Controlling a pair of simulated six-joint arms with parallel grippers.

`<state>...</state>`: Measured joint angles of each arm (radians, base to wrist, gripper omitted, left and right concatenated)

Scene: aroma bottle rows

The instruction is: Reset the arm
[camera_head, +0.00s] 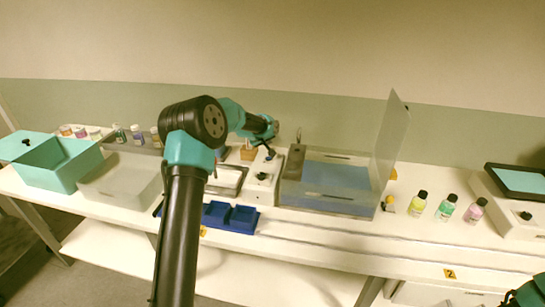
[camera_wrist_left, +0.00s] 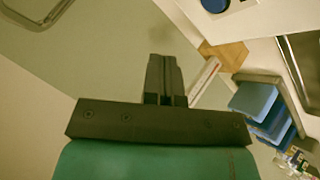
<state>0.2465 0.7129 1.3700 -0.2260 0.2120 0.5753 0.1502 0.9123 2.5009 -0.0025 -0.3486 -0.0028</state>
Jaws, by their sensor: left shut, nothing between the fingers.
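My left arm rises from the bottom of the head view, bends at its elbow and reaches back over the bench. Its gripper (camera_head: 270,152) is small and dark there, above the area left of the clear-walled box. In the left wrist view the fingers (camera_wrist_left: 164,68) are together with nothing between them. They hang free and touch nothing that I can make out. A teal and dark part of my right arm shows at the lower right corner of the head view; its gripper is out of view.
On the white bench (camera_head: 300,228) stand a teal bin (camera_head: 62,166), a greyish translucent bin (camera_head: 120,178), a blue tray (camera_head: 230,217) and a clear-walled box (camera_head: 328,203) with a raised lid. Yellow (camera_head: 418,203), green (camera_head: 446,208) and pink (camera_head: 474,210) bottles stand at right, beside a scale-like device (camera_head: 512,205).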

